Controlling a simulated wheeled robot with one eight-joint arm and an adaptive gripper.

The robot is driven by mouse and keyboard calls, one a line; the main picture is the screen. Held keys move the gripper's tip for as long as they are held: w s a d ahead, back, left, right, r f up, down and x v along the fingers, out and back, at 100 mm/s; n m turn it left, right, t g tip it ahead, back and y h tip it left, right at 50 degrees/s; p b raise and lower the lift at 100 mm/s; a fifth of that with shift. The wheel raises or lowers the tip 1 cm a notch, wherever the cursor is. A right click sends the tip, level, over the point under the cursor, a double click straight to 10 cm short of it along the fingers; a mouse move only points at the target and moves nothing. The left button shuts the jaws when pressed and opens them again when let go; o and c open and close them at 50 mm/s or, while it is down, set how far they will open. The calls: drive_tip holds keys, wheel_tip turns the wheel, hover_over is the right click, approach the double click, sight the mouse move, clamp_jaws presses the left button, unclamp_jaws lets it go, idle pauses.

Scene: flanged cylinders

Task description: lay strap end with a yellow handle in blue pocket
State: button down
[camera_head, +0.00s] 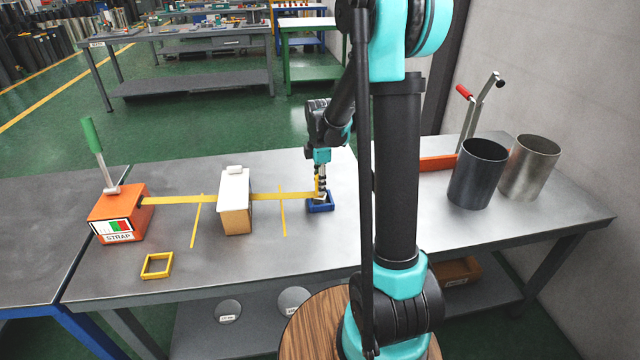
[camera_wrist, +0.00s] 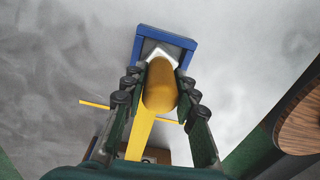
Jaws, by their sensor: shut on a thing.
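A yellow strap (camera_head: 176,199) runs from the orange strap box (camera_head: 118,212), past the white-topped block (camera_head: 235,200), to the blue pocket (camera_head: 320,208). My gripper (camera_head: 321,187) is over the blue pocket and shut on the yellow handle at the strap's end. In the wrist view the yellow handle (camera_wrist: 160,88) is between the fingers, with the yellow strap (camera_wrist: 139,138) trailing below. A pale end piece lies beyond the handle, within the outline of the blue pocket frame (camera_wrist: 190,42). How deep it sits in the pocket is hidden.
A yellow square frame (camera_head: 157,266) lies at the front left. Yellow lines mark the table beside the block. A dark cylinder (camera_head: 477,175) and a steel cylinder (camera_head: 528,168) stand at the right, near a red-handled lever (camera_head: 480,110). The table's front middle is clear.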

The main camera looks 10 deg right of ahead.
drive_tip(key=shift+f, duration=0.45)
drive_tip(key=c, duration=1.1)
unclamp_jaws()
drive_tip(key=shift+r, duration=0.15)
wheel_tip(320, 180, up, 12)
drive_tip(key=shift+f, duration=0.1)
